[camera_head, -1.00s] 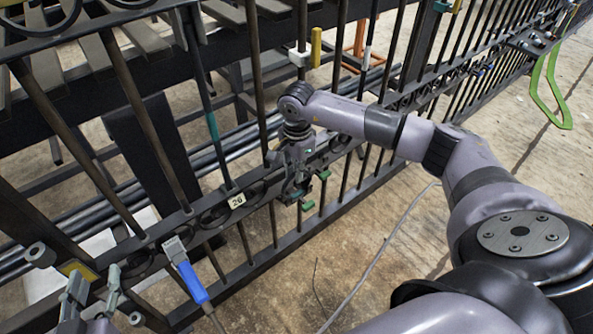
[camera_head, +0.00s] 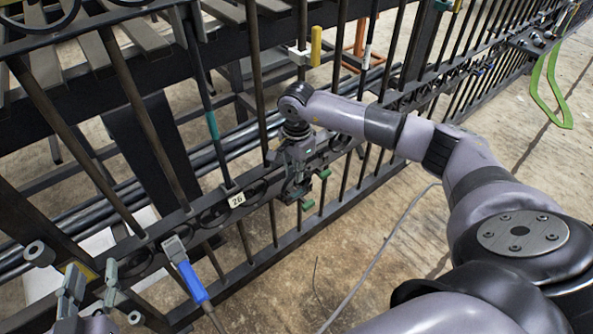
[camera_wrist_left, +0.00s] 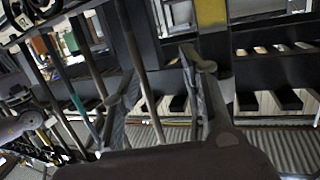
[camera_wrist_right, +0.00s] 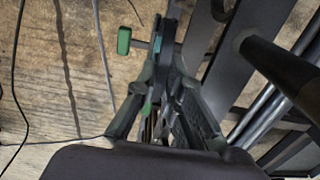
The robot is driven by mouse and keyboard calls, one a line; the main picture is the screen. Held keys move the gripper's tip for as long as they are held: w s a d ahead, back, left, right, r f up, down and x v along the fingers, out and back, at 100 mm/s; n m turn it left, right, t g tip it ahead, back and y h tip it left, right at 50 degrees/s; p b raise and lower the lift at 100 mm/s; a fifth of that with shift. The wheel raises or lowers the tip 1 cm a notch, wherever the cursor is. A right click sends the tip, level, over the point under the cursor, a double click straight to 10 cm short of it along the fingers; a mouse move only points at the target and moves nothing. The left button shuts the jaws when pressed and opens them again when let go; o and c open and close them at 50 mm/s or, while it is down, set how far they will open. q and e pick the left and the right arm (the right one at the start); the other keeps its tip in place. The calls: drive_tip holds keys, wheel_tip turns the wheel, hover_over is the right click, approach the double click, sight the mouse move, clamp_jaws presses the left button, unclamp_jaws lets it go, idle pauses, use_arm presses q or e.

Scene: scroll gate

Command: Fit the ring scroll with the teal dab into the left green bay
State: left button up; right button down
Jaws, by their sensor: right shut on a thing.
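My right gripper (camera_head: 297,186) is at the gate's lower scroll band, beside the green-tipped clamp parts (camera_head: 308,204). In the right wrist view its fingers (camera_wrist_right: 163,112) are shut on a dark, thin piece, seen edge-on, which I take for the ring scroll (camera_wrist_right: 172,62). A teal-green mark (camera_wrist_right: 147,108) shows by the fingers; I cannot tell whether it is the scroll's dab. The fingers and wrist hide the left green bay and how the scroll sits in it. My left gripper (camera_head: 89,284) is open and empty at the lower left, in front of the gate.
A blue-handled clamp (camera_head: 190,280) hangs on the lower rail, near the tag "26" (camera_head: 237,200). A green knob (camera_wrist_right: 124,40) sticks out beside the right fingers. Dark vertical bars (camera_head: 257,75) stand close around the right gripper. The concrete floor in front is mostly clear.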

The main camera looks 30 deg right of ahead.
use_arm(q)
drive_tip(key=shift+w+d+r, duration=0.1)
drive_tip(key=shift+r, duration=0.35)
use_arm(e)
drive_tip(key=shift+f, duration=0.15)
drive_tip(key=c, duration=1.6)
unclamp_jaws()
drive_tip(key=shift+c, duration=0.2)
wheel_tip(320, 180, up, 12)
drive_tip(key=shift+s, duration=0.15)
